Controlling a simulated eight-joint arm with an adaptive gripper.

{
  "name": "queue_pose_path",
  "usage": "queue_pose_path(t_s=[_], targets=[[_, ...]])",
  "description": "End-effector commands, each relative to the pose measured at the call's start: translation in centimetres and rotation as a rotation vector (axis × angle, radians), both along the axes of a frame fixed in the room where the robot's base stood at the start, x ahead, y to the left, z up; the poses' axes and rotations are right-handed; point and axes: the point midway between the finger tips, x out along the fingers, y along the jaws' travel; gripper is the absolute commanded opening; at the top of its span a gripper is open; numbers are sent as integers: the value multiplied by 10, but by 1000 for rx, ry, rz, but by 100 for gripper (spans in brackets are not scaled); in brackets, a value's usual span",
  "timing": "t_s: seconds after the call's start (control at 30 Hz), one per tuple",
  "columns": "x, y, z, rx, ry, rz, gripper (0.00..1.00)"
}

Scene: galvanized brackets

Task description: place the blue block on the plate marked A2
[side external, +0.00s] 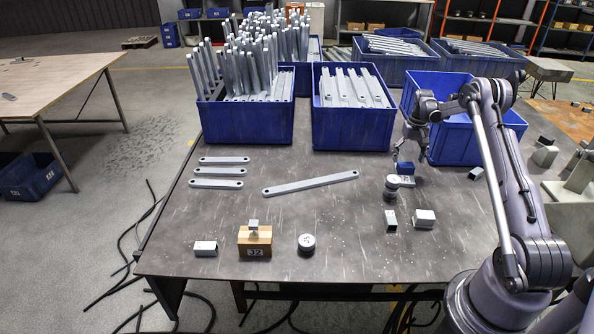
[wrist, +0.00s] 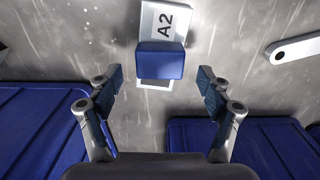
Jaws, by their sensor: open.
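The blue block (wrist: 160,62) lies over the lower part of the pale plate marked A2 (wrist: 166,20) in the wrist view. The plate's marked end and a pale strip below the block stay visible. In the side view the blue block (side external: 405,168) appears to rest on the plate (side external: 407,181), just in front of a blue bin. My gripper (side external: 405,155) is just above and behind the block. In the wrist view my gripper (wrist: 159,75) is open, with its fingers apart on either side and gaps between them and the block.
Blue bins (side external: 352,130) line the back; an open one (side external: 462,140) is behind my gripper. A long bracket (side external: 310,184) lies mid-table. A wooden block (side external: 255,247) stands at the front; the front middle has free room.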

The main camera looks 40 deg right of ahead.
Motion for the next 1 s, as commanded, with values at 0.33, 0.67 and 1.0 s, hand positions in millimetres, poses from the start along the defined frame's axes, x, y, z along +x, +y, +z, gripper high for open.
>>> queue_pose_path(t_s=[0.33, 0.67, 1.0], targets=[[0, 0, 66, 0, 0, 0, 79], [6, 11, 98, -9, -9, 18, 79], [39, 121, 183, -94, -104, 184, 79]])
